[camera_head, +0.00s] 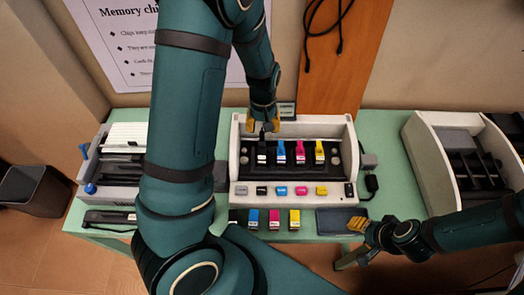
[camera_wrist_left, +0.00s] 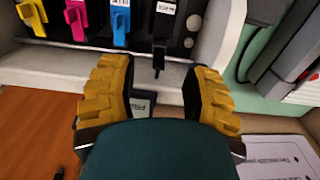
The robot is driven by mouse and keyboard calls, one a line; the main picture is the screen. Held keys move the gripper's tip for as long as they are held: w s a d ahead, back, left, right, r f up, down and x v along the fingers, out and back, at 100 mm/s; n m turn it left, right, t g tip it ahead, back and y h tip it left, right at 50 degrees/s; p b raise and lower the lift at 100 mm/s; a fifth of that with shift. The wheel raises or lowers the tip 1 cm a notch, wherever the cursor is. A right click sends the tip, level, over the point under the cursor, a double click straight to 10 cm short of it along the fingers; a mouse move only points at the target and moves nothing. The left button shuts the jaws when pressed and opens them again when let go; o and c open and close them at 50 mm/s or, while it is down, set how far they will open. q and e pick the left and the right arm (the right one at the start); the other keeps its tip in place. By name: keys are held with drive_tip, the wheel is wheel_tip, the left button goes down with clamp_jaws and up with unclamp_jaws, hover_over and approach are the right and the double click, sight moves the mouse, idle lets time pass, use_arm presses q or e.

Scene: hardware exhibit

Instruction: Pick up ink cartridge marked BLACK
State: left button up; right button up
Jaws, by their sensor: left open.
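The black ink cartridge (camera_head: 262,154) sits in the leftmost slot of the open printer's carriage (camera_head: 334,190). In the left wrist view the cartridge (camera_wrist_left: 165,18) shows its white label at the top edge, with a dark tab (camera_wrist_left: 158,58) pointing down. My left gripper (camera_head: 262,127) is at the back edge of the carriage, close to the cartridge. In the wrist view its yellow fingers (camera_wrist_left: 158,88) are spread and empty, and the tab lies in line with the gap between them. My right gripper (camera_head: 364,238) is off the table's front right; its opening is unclear.
Cyan (camera_head: 281,153), magenta (camera_head: 300,153) and yellow (camera_head: 319,153) cartridges stand beside the black one. More cartridges lie at the table's front (camera_head: 274,219). A white open unit (camera_head: 430,150) is at the right.

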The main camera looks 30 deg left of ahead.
sight(262, 151)
use_arm(q)
drive_tip(key=f, duration=0.7)
drive_tip(key=shift+s+d+f+b, duration=0.1)
drive_tip(key=shift+s+b, duration=0.1)
drive_tip(key=shift+b, duration=0.2)
drive_tip(key=shift+s+d+f, duration=0.1)
drive_tip(key=shift+s+f, duration=0.1)
drive_tip(key=shift+f, duration=1.2)
drive_tip(key=shift+s+f, duration=0.2)
drive_tip(key=shift+f, duration=1.2)
drive_tip(key=shift+o, duration=0.2)
clamp_jaws()
